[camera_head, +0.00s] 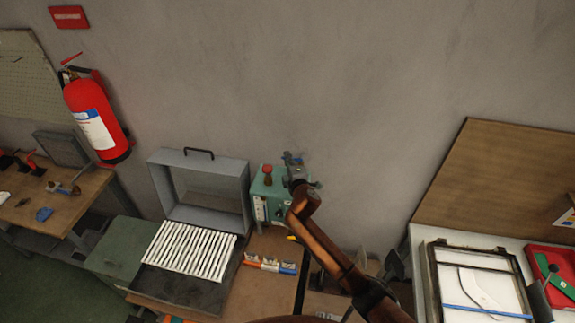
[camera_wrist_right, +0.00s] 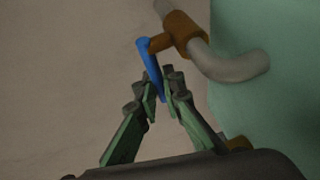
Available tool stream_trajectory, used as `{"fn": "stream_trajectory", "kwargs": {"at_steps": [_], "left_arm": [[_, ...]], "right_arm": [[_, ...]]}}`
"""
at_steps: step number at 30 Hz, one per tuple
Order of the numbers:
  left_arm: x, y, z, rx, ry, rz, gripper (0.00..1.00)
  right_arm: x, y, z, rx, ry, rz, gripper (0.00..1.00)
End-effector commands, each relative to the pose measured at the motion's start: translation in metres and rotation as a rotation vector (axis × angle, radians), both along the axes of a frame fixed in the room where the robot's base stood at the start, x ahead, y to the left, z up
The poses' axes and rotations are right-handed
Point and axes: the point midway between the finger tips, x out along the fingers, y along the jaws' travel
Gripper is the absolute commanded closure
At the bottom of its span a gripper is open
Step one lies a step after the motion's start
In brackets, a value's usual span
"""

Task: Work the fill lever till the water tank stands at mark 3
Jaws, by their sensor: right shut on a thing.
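The green water tank unit (camera_head: 259,187) stands against the wall in the head view, with a pale gauge strip (camera_head: 260,208) on its front. The gauge is too small to read. In the wrist view the blue fill lever (camera_wrist_right: 147,62) runs down from a brass-coloured valve (camera_wrist_right: 182,36). My right gripper (camera_wrist_right: 163,100) is shut on the lever's lower end. In the head view the right gripper (camera_head: 293,174) is at the tank's upper right and partly covers it. My left gripper is in neither view.
A grey pipe (camera_wrist_right: 235,67) bends from the valve beside the tank's green wall. Left of the tank stands an open grey box (camera_head: 205,163) with a handle, above a rack of white strips (camera_head: 190,250). Small coloured blocks (camera_head: 270,264) lie in front.

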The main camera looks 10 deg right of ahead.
Motion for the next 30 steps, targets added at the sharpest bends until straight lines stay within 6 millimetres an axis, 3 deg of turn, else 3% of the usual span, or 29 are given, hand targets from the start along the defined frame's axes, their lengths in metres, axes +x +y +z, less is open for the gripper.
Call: {"fn": "stream_trajectory", "kwargs": {"at_steps": [3,13,14,21,30], "left_arm": [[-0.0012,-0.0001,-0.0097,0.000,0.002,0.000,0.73],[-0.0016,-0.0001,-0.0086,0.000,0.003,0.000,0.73],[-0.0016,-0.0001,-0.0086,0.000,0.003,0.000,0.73],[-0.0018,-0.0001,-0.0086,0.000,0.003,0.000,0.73],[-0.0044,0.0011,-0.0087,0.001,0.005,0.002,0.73]], "right_arm": [[0.0021,-0.0001,-0.0030,0.001,0.002,-0.047,1.00],[0.0023,-0.0008,-0.0010,0.000,0.003,-0.060,1.00],[0.0023,-0.0008,-0.0010,0.000,0.003,-0.060,0.91],[0.0024,-0.0009,-0.0005,-0.001,0.001,-0.059,0.74],[0.0014,-0.0008,0.0001,0.000,0.001,-0.058,0.74]]}}
